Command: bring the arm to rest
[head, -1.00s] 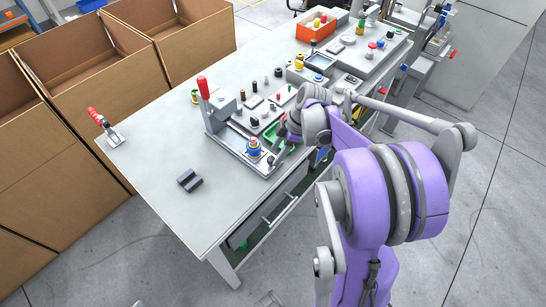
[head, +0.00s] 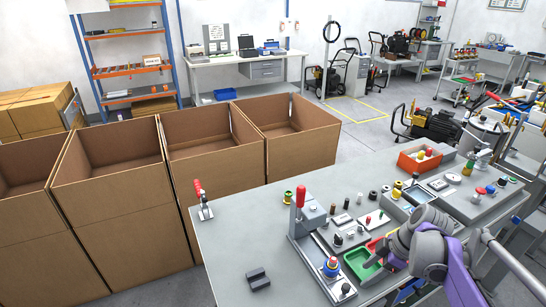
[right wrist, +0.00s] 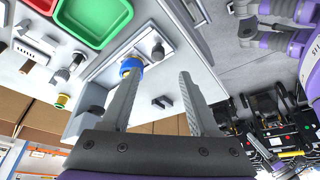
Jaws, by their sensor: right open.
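My right arm, purple and grey, comes in from the lower right of the head view. My right gripper (head: 372,268) is low over the front of the grey workbench (head: 228,250), beside the green tray (head: 352,258). In the right wrist view its two fingers (right wrist: 160,73) are apart with nothing between them. A blue and yellow ringed part (head: 331,266) on the test fixture stands left of the gripper. It also shows near the left finger in the wrist view (right wrist: 130,68); I cannot tell whether they touch. My left gripper is not in view.
A red-handled clamp (head: 299,208) stands upright on the fixture. A smaller red-handled clamp (head: 202,200) and a dark block (head: 258,279) sit on the bench's left side. Open cardboard boxes (head: 212,170) line the left. An orange bin (head: 418,160) stands at the back.

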